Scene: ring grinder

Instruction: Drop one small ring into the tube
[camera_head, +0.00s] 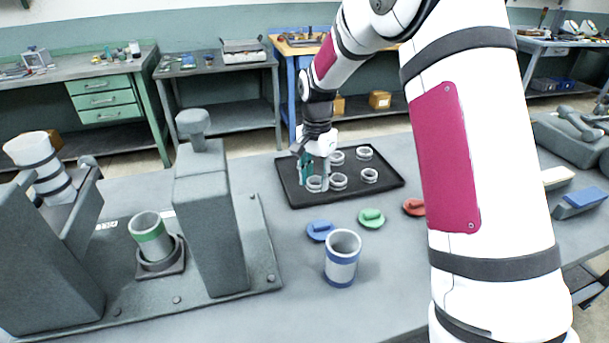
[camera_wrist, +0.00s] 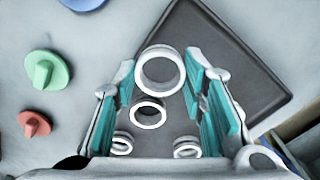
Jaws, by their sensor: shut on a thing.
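My gripper (camera_head: 316,180) is low over the black tray (camera_head: 293,201) and shut on a pale ring (camera_wrist: 160,49). In the wrist view that ring sits between the teal finger pads of my gripper (camera_wrist: 160,75). Several other pale rings, such as one at the tray's back right (camera_head: 364,158), lie on the tray. One of them (camera_wrist: 149,123) shows just beyond the held ring in the wrist view. A green-banded tube (camera_head: 152,243) stands in a holder on the grey machine at left. A blue-banded tube (camera_head: 341,268) stands upright on the table, nearer than the tray.
The grey machine (camera_head: 208,220) has tall posts on both sides of the green-banded tube. The table between machine and tray is clear.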

